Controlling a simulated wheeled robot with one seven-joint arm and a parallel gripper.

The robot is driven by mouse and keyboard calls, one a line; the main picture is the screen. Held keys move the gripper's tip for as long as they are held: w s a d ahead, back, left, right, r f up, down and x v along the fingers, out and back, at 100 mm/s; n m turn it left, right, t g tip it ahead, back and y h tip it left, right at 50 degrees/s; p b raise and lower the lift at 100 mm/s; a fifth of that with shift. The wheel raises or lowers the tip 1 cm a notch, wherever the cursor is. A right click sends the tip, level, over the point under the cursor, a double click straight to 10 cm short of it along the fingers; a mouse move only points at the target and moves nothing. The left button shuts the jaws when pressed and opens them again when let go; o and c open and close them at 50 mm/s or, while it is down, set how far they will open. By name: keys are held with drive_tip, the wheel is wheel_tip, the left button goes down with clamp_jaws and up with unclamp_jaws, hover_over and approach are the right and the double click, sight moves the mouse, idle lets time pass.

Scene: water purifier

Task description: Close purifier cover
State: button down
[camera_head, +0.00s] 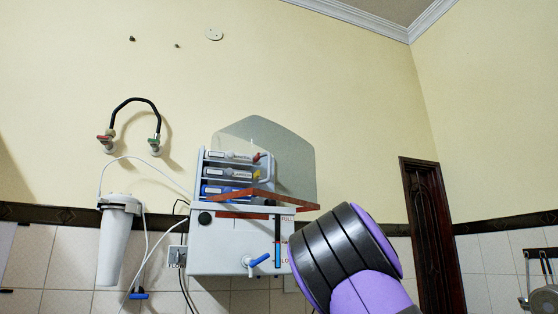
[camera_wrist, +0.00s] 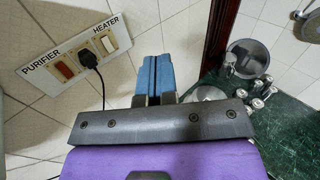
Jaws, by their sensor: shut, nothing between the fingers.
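The purifier (camera_head: 228,246) is a white wall unit with a blue tap and a level strip at its front. Its cover (camera_head: 297,150), a translucent grey panel, stands raised at the top, so the filter cartridges (camera_head: 230,172) show. My arm fills the lower right of the head view, right of the purifier, and hides its lower right corner; my gripper is hidden there. In the wrist view my gripper (camera_wrist: 153,80) shows blue fingers pressed together, shut and empty. The purifier and its cover are not visible in the wrist view.
A white filter housing (camera_head: 118,240) with tubes hangs left of the purifier. A switch panel (camera_wrist: 75,62) with a black plug and cord is on the tiled wall. Metal cookware (camera_wrist: 250,58) stands on a green counter (camera_wrist: 290,128) at right.

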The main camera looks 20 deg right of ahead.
drive_tip(key=s+a+r+n+t+y, duration=0.1)
drive_tip(key=s+a+r+n+y, duration=0.4)
drive_tip(key=a+r+y, duration=0.35)
drive_tip(key=s+a+r+n+t+y, duration=0.1)
drive_tip(key=s+a+r+n+y, duration=0.45)
drive_tip(key=a+r+y, duration=0.3)
drive_tip(key=s+a+r+n+g+y, duration=0.1)
drive_tip(key=s+a+r+n+y, duration=0.25)
drive_tip(key=s, duration=0.25)
drive_tip(key=s+a+r+n+g+y, duration=0.2)
drive_tip(key=s+r+y, duration=0.15)
drive_tip(key=s, duration=0.35)
drive_tip(key=x, duration=1.4)
drive_tip(key=shift+w+d+r, duration=0.3)
